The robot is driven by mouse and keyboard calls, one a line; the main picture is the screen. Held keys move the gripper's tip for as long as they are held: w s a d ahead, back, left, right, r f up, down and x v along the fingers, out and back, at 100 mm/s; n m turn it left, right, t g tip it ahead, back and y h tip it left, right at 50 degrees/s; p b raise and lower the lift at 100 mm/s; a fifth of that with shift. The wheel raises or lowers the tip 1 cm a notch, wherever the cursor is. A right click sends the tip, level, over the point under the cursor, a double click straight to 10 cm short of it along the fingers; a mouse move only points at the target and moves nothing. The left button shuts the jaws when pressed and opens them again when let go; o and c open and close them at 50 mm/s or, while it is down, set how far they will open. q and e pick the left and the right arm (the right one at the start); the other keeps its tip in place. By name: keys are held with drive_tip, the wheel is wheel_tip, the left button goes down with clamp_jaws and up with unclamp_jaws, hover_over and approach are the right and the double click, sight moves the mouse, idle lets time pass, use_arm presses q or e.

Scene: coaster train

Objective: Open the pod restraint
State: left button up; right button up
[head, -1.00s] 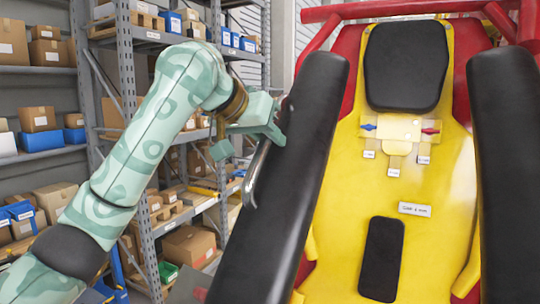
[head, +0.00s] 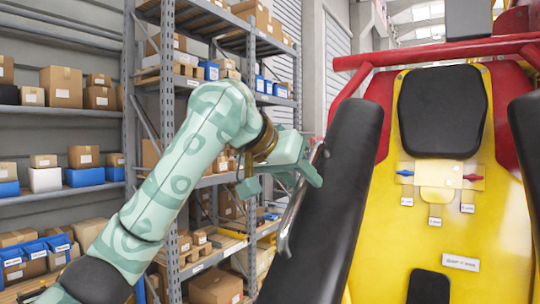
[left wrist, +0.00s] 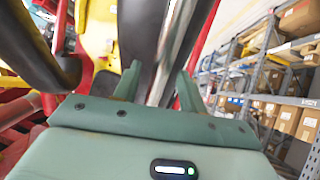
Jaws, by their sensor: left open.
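The pod's yellow seat (head: 440,215) has a black headrest pad (head: 442,110). A thick black padded restraint bar (head: 330,200) runs along its left side, with a bent metal handle (head: 293,215) on its outer face. Another black restraint bar (head: 527,140) is cut off at the right edge. My left gripper (head: 285,182) is open beside the handle. In the left wrist view, the metal handle (left wrist: 166,55) shows between and beyond the two fingers (left wrist: 158,88); I cannot tell whether they touch it. My right gripper is out of view.
Shelving (head: 225,40) with boxes and blue bins stands behind and left of my left arm. A red tube frame (head: 440,52) surrounds the seat top. Small red and blue pieces sit on a panel (head: 440,178) under the headrest.

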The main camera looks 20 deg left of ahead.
use_arm(q)
drive_tip(key=b+v, duration=0.2)
drive_tip(key=v, duration=1.2)
drive_tip(key=shift+b, duration=0.3)
drive_tip(key=shift+a+f, duration=0.1)
drive_tip(key=shift+a, duration=0.05)
